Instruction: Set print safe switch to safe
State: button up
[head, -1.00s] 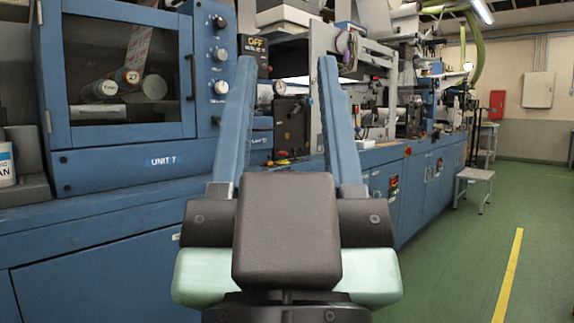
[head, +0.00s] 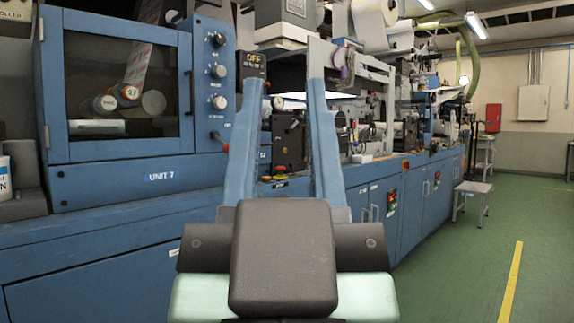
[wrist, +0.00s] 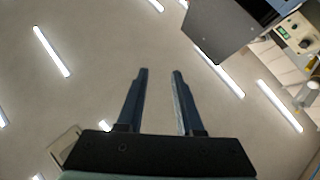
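I cannot tell which control is the print safe switch, as no label for it is readable. A dark control box (head: 290,142) with a knob on its face shows between my fingers in the head view. Several round knobs (head: 219,71) run down the panel beside the UNIT 7 window on the left. My gripper (head: 284,84) is open and empty, its two blue fingers pointing up in front of the machine and apart from it. In the wrist view my gripper (wrist: 161,71) points toward the ceiling, with nothing between the fingers.
The blue UNIT 7 cabinet (head: 125,178) fills the left. A grey stool (head: 472,196) stands at right. The green floor (head: 455,265) there is clear.

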jog(key=shift+r+p, duration=0.35)
jog(key=shift+c, duration=1.1)
notch_tip(320, 180, up, 46)
jog(key=p, duration=4.6)
jog(key=shift+r, duration=0.25)
grip_shut()
jog(key=shift+f, duration=0.15)
jog(key=shift+w, duration=0.1)
